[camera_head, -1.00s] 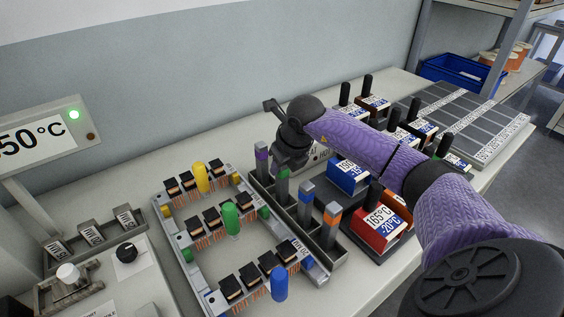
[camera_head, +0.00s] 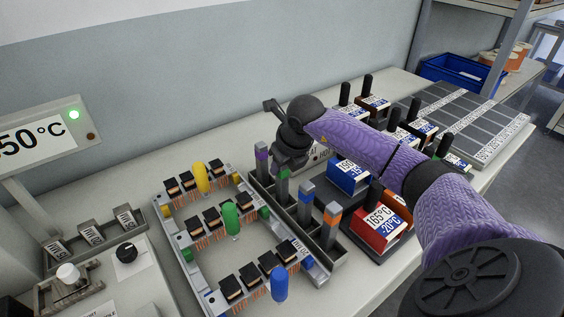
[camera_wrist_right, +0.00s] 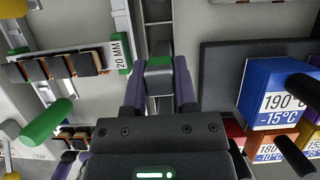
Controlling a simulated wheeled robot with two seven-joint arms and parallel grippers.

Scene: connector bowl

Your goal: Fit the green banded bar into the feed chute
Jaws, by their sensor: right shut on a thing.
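The green banded bar (camera_head: 283,183) is an upright grey bar with a green band near its top. It stands at a dark grey slotted rack (camera_head: 262,190), beside bars with purple, blue and orange bands. My right gripper (camera_head: 286,166) is above it, shut on its top. In the right wrist view the two fingers (camera_wrist_right: 158,82) close around the bar's grey top (camera_wrist_right: 159,76), with a green edge (camera_wrist_right: 159,61) showing. The bar's lower end is hidden in the rack. I cannot tell which part is the feed chute. My left gripper is not in view.
A frame of black-and-copper connectors (camera_head: 208,222) with yellow, green and blue handles stands left of the rack. Labelled blocks with black handles, including a red one (camera_head: 376,228) and a blue one (camera_head: 347,178), stand close on the right. A panel with a knob (camera_head: 127,252) is front left.

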